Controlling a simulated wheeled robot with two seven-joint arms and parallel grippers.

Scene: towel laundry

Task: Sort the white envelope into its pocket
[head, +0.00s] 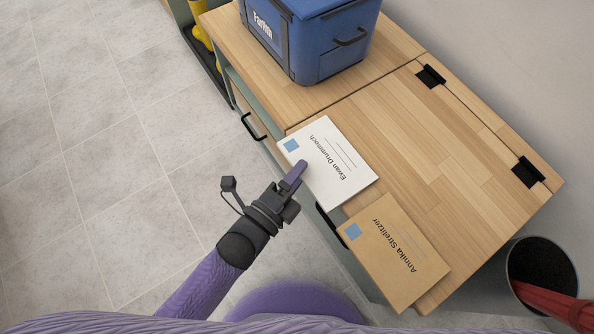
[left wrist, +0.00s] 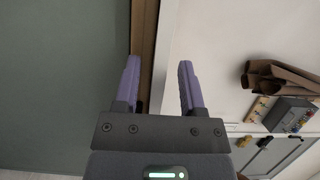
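The white envelope (head: 327,165), marked "Ewan Drummoch" with a blue stamp, lies on the wooden top with its near edge at the counter's front edge. My left gripper (head: 297,172) is at that edge, one purple finger overlapping the envelope in the head view. In the left wrist view the left gripper (left wrist: 158,85) has its fingers apart, with a wooden edge and a pale strip between them. I cannot tell whether the strip is the envelope. A brown envelope (head: 395,250), marked "Annika Strelitzer", lies beside the white one. No pocket is clearly seen. My right gripper is out of view.
A blue box (head: 310,40) stands on the far part of the wooden counter (head: 440,140). Black hinges (head: 431,76) sit along its wall side. A dark bin (head: 541,265) with something red stands at the lower right. Tiled floor (head: 100,150) is clear at the left.

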